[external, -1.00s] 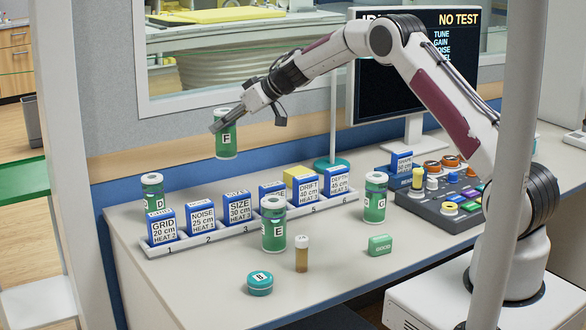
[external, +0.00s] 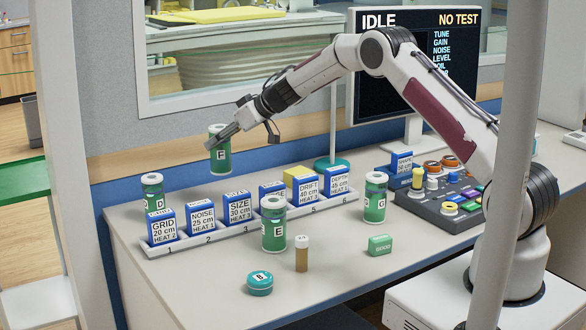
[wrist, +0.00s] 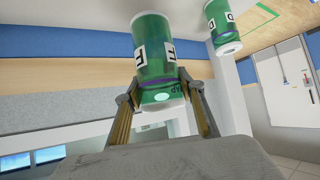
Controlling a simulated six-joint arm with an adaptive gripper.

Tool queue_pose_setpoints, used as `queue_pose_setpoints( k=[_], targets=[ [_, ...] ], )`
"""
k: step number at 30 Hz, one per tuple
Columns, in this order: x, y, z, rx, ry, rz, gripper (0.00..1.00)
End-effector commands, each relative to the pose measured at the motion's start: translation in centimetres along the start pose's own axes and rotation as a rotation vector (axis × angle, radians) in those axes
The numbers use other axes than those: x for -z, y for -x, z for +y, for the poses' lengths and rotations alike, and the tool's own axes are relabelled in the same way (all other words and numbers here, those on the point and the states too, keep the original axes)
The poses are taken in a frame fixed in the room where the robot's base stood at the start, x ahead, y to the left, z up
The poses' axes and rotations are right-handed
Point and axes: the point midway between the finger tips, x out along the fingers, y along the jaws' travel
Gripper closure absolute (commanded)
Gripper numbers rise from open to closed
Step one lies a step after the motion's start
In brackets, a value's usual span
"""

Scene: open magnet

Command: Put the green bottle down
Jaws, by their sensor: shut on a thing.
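The green bottle F (external: 221,163), with a white cap, is held upright by my gripper (external: 222,140), which is shut on it. It hangs in the air above the back of the bench, behind the row of blue boxes. In the wrist view the bottle (wrist: 153,45) sits between the two fingers (wrist: 158,100). Green bottle D (external: 152,190) stands on the bench to its lower left, and also shows in the wrist view (wrist: 222,22). Green bottles E (external: 274,225) and G (external: 375,198) stand in front of and right of the row.
A numbered white rack (external: 250,233) holds several blue boxes. A control panel (external: 440,205) and a monitor (external: 420,85) are at right. The front left bench is clear.

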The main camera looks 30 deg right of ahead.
Motion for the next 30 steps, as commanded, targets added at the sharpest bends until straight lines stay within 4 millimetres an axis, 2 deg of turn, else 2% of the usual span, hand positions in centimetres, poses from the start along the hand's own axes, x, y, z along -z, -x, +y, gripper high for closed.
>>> queue_pose_setpoints(
  k=[14,30],
  targets=[
    [-0.3,-0.2,0.0,0.0,0.001,0.001,0.94],
    [-4.5,-3.4,0.0,0.0,0.0,0.001,0.94]
  ],
)
